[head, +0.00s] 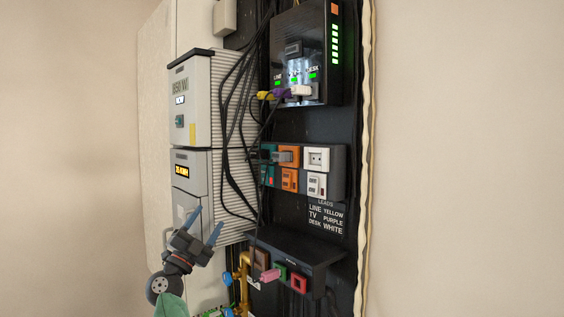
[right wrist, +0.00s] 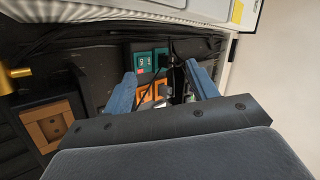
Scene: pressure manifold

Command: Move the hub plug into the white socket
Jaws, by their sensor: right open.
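A dark grey plug (head: 282,157), apparently the hub plug, sits in the upper orange socket (head: 292,151) of the middle socket panel. The white socket (head: 317,158) is just right of it and looks empty. My right gripper (head: 207,221) is open and empty, below and left of the panel, apart from the plug. In the right wrist view its two blue fingers (right wrist: 159,73) frame the panel, with teal units (right wrist: 142,62), orange units (right wrist: 146,97) and a dark plug shape (right wrist: 178,78) beyond. The white socket is hard to make out there. My left gripper is not in view.
Black cables (head: 232,130) hang left of the panel. The black hub (head: 305,60) above carries yellow, purple and white leads. A dark shelf unit (head: 295,250) with a pink plug (head: 270,275) and brass pipe (head: 244,270) lie below. Grey boxes (head: 190,100) stand left.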

